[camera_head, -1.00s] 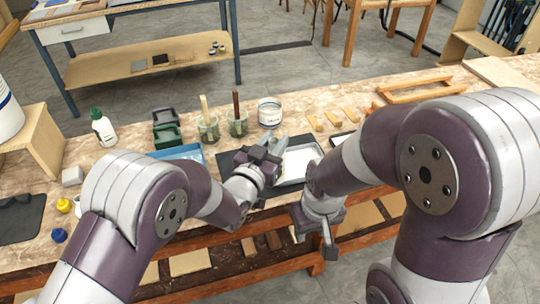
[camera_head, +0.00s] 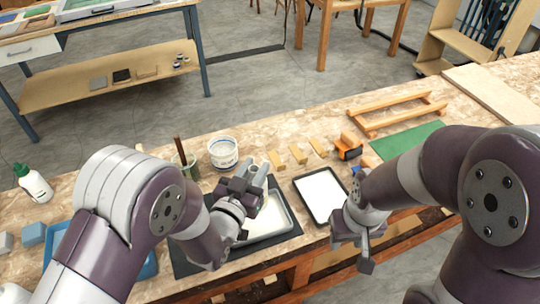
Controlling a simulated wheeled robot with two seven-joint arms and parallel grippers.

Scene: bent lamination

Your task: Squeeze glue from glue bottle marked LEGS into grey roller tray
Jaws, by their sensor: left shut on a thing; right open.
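The grey roller tray (camera_head: 270,219) lies on a dark mat in front of me, with a pale inside. My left gripper (camera_head: 250,181) is above the tray's left and back part and hides some of it. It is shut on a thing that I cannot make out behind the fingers. A white bottle with a green cap (camera_head: 34,185) stands far left on the bench, well away from both grippers; its marking is too small to read. My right gripper (camera_head: 366,262) is open and empty at the bench's front edge, right of the tray.
A dark tray with a white inside (camera_head: 322,194) lies right of the roller tray. Behind are a white tub (camera_head: 223,152), a jar with a brush (camera_head: 186,163) and several wood blocks (camera_head: 298,153). A blue tray (camera_head: 142,270) is at left. A green mat (camera_head: 408,139) lies at right.

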